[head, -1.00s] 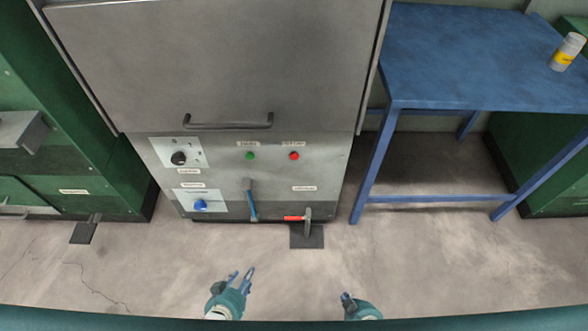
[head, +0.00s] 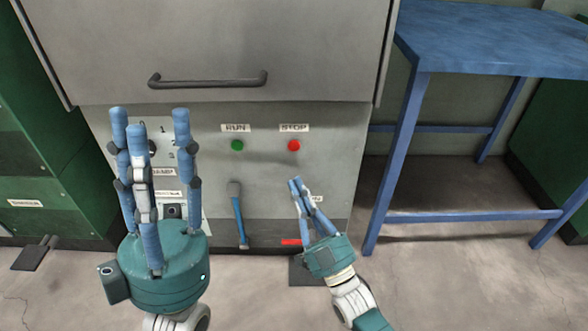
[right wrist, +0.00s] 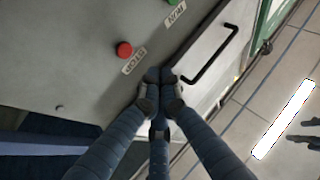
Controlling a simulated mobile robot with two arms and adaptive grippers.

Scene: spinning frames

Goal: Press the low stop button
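The red stop button (head: 294,146) sits under a STOP label on the grey machine's lower front panel. It also shows in the right wrist view (right wrist: 124,49), up and to the left of my fingertips. My right gripper (head: 297,183) has its fingers drawn together and empty, below the button in the head view and apart from it. In the right wrist view, its fingertips (right wrist: 160,76) meet. My left gripper (head: 148,118) is raised at the left with its fingers spread and empty, covering part of the dial and the lower left plate.
The green RUN button (head: 237,146) is left of the stop button. A blue lever (head: 240,215) stands below it. A dark door handle (head: 208,79) crosses above. A blue table (head: 490,40) stands at right.

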